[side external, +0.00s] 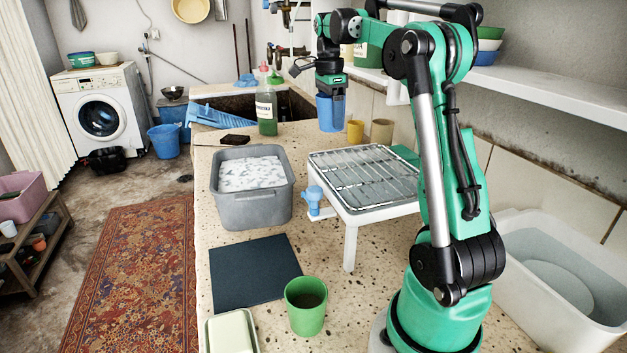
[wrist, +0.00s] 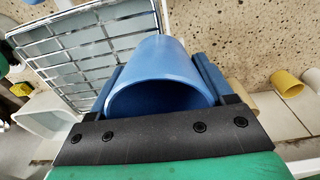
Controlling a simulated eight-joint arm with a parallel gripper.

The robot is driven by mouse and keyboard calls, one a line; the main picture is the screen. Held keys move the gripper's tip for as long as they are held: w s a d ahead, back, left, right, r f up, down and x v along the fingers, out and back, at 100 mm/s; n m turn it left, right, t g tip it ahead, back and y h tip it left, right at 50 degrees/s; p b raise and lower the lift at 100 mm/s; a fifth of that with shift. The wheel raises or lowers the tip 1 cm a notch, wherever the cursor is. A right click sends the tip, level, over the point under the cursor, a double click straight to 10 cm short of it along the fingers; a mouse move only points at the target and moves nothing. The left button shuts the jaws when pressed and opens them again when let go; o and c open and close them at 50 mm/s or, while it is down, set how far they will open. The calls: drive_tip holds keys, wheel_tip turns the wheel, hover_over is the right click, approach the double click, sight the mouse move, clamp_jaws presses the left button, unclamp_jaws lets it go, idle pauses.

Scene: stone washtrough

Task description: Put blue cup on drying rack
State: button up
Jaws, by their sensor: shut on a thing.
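The blue cup (side external: 331,112) is held upright in my gripper (side external: 331,92), above the counter and behind the drying rack in the side view. In the wrist view the blue cup (wrist: 163,75) sits between the two blue fingers of my gripper (wrist: 165,85), with its open rim toward the camera. The drying rack (side external: 365,178) is a white stand with a metal wire grid. It also shows in the wrist view (wrist: 85,45), at the upper left beside the cup. The rack's grid looks empty.
A grey tub (side external: 251,205) with foamy water stands left of the rack. A yellow cup (side external: 355,132) and a tan cup (side external: 382,132) stand near the wall. A green bottle (side external: 266,112) stands by the sink. A green cup (side external: 306,312) and dark mat (side external: 250,262) are in front.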

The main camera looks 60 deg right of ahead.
sight(358, 159)
drive_tip(key=s+r+m, duration=0.3)
drive_tip(key=s+m, duration=0.1)
drive_tip(key=s, duration=0.3)
drive_tip(key=shift+m+t+y, duration=0.3)
drive_tip(key=shift+w+a+f, duration=0.1)
drive_tip(key=shift+a+f, duration=0.05)
drive_tip(key=shift+f, duration=1.15)
drive_tip(key=shift+w+a+f, duration=0.1)
drive_tip(key=shift+a+f, duration=0.05)
drive_tip(key=shift+f, duration=1.2)
drive_tip(key=shift+a+f, duration=0.15)
drive_tip(key=shift+f, duration=1.15)
drive_tip(key=shift+f, duration=0.1)
drive_tip(key=o, duration=1.3)
